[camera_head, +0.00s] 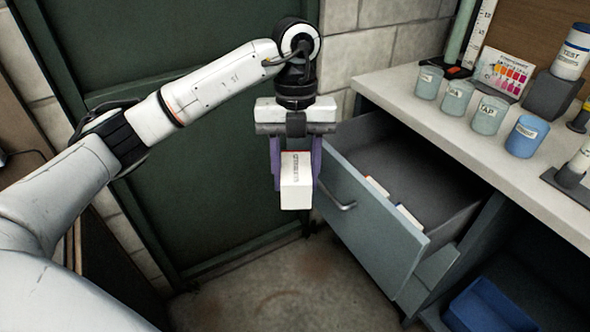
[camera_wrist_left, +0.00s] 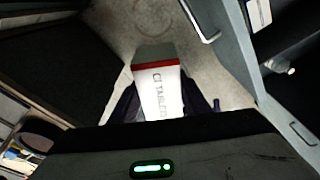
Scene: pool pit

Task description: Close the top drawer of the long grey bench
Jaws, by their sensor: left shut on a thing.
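The long grey bench (camera_head: 455,140) stands at the right with a pale worktop. Its top drawer (camera_head: 375,215) is pulled well out and shows a dark inside with a few small white and orange-edged items near its front. The drawer has a metal bar handle (camera_head: 338,192). My left gripper (camera_head: 296,190) is shut on a white box (camera_head: 296,193) with a red band and printed lettering, held just left of the drawer front. The box also shows in the left wrist view (camera_wrist_left: 158,88) between the fingers. My right gripper is in neither view.
Several labelled cups (camera_head: 488,115), a colour chart (camera_head: 500,72) and bottles (camera_head: 571,52) stand on the worktop. A blue bin (camera_head: 490,308) sits in the open space below. A green door (camera_head: 200,140) is behind my arm. The concrete floor (camera_head: 270,290) below is clear.

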